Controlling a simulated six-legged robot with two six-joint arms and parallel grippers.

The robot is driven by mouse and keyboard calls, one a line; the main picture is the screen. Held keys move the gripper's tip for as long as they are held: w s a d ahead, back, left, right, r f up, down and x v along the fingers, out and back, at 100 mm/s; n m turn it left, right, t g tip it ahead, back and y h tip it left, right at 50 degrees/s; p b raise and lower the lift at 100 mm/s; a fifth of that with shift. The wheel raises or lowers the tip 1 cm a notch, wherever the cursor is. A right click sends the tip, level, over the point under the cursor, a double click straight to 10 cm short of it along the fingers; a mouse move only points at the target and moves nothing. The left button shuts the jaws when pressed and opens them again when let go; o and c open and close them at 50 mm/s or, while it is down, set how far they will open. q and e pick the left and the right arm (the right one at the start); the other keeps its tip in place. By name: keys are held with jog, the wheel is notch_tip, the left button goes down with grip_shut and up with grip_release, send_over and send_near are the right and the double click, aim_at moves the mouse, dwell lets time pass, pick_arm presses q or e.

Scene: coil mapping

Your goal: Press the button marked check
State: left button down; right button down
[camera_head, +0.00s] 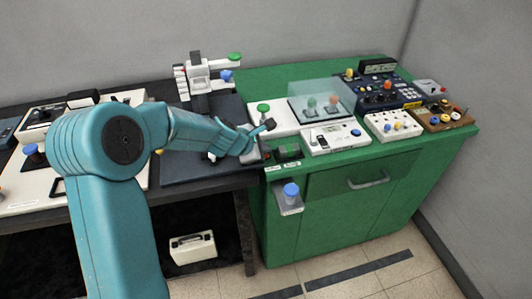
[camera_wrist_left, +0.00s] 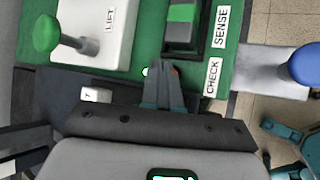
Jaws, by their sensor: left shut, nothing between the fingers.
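The CHECK label (camera_wrist_left: 212,77) is a white plate on the green bench edge, beside the SENSE label (camera_wrist_left: 221,27). In the head view the small white CHECK label (camera_head: 273,168) sits at the bench's left front corner. My left gripper (camera_wrist_left: 161,68) is shut and empty, its fingertips level with the CHECK label and just left of it in the wrist view. A small bit of red shows at the fingertips; the button itself is mostly hidden behind them. Contact cannot be told. In the head view the left gripper (camera_head: 267,156) reaches the bench corner. My right gripper is not in view.
A green knob on a lever (camera_wrist_left: 46,33) stands on the white LIFT plate (camera_wrist_left: 92,20). A blue knob (camera_head: 291,190) sits on a grey bracket at the bench front. A clear cover (camera_head: 322,92) stands behind.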

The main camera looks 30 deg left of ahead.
pick_arm(q)
jog(key=shift+w+d, duration=0.1)
jog(key=shift+r, duration=0.25)
notch_tip(320, 180, up, 5)
jog(key=p, duration=0.5)
jog(key=shift+f, duration=0.1)
jog(key=shift+w, duration=0.1)
jog(key=shift+s, duration=0.2)
